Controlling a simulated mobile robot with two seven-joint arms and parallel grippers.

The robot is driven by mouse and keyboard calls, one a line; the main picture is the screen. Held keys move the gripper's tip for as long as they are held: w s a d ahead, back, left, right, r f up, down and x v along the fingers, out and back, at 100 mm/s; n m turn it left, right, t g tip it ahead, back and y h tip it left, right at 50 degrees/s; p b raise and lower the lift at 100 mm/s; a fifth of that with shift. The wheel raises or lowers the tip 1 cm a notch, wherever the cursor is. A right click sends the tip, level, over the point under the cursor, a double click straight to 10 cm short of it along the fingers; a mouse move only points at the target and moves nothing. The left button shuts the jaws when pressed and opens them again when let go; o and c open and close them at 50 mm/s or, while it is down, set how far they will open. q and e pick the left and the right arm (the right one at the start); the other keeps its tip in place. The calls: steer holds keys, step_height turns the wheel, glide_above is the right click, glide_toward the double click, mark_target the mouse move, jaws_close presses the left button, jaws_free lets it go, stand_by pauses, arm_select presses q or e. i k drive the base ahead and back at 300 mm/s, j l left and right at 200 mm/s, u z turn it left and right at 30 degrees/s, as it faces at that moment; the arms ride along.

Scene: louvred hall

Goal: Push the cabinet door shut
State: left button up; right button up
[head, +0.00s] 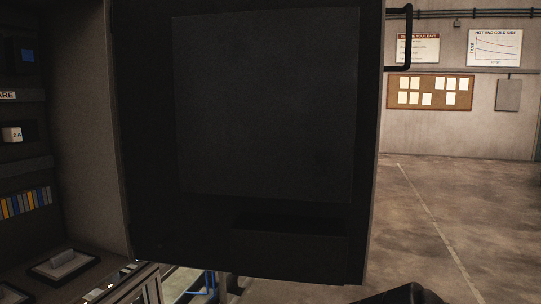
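The cabinet door (265,110) stands open and fills the middle of the head view, its dark inner face toward me. A recessed panel covers much of it, with a dark pocket (290,245) low down. A black bar handle (408,38) sticks out past its upper right edge. The cabinet (85,130) is on the left, its side wall meeting the door's left edge. Neither gripper can be made out; a dark shape at the bottom right edge may be part of my arm.
Inside the cabinet are dark shelves with a row of coloured items (25,202), a small white block (12,134) and a grey piece in a tray (63,265). Open concrete floor (460,210) lies to the right. A pinboard (430,92) hangs on the far wall.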

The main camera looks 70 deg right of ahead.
mark_target(250, 130)
steer(key=k+l+u, duration=0.1)
steer(key=k+l, duration=0.25)
steer(key=l, duration=0.2)
steer(key=k+l+u, duration=0.1)
steer(key=k+l, duration=0.2)
steer(key=l, duration=0.2)
steer(key=k+l, duration=0.4)
steer(key=k+l+u, duration=0.1)
steer(key=l, duration=0.25)
steer(key=k+l, duration=0.1)
steer(key=l, duration=0.2)
steer(key=k+l+u, duration=0.15)
steer(key=l, duration=0.2)
steer(key=k+l+u, duration=0.1)
steer(key=l, duration=0.8)
steer(key=i+l, duration=0.1)
steer(key=l, duration=0.25)
steer(key=i+l+u, duration=0.1)
steer(key=l, duration=0.3)
